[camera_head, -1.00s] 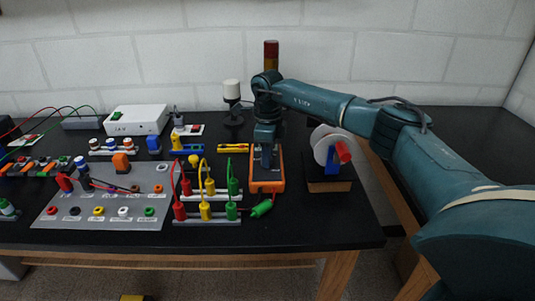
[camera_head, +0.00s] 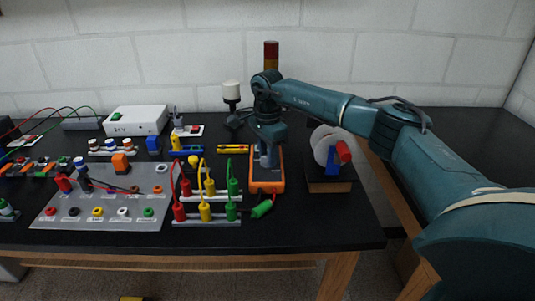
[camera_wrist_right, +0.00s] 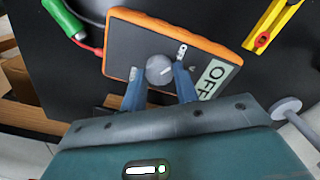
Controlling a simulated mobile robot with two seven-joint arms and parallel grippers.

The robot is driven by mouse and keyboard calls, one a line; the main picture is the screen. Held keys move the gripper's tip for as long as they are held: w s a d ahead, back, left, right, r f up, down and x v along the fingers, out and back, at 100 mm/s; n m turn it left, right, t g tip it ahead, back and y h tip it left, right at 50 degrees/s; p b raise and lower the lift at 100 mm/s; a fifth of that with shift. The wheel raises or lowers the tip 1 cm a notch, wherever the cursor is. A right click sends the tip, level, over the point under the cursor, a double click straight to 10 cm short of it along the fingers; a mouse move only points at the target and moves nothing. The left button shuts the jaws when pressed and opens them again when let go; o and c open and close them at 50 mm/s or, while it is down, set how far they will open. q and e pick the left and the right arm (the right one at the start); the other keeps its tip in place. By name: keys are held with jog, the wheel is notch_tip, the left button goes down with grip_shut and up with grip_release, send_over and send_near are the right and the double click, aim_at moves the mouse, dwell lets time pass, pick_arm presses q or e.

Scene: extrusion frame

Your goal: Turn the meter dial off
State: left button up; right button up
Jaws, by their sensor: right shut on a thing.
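The meter (camera_head: 267,184) is an orange-rimmed box with a dark face, lying on the black bench. It also fills much of the right wrist view (camera_wrist_right: 120,45). Its round grey dial (camera_wrist_right: 158,69) sits between the two blue fingers of my right gripper (camera_wrist_right: 160,84). The fingers are closed on the dial from both sides. In the head view my right gripper (camera_head: 267,163) comes down onto the meter and hides the dial. My left gripper is not in view.
A board with red, yellow and green plugs (camera_head: 206,222) stands just left of the meter. A green plug (camera_head: 262,208) on a lead lies near its front edge. A dark block with a white disc and red knob (camera_head: 328,186) stands to the right. A yellow tool (camera_head: 233,148) lies behind.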

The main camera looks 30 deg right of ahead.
jog(key=shift+n, duration=0.3)
jog(key=o, duration=1)
jog(key=shift+r, duration=0.1)
notch_tip(320, 180, up, 13)
jog(key=shift+b, duration=0.6)
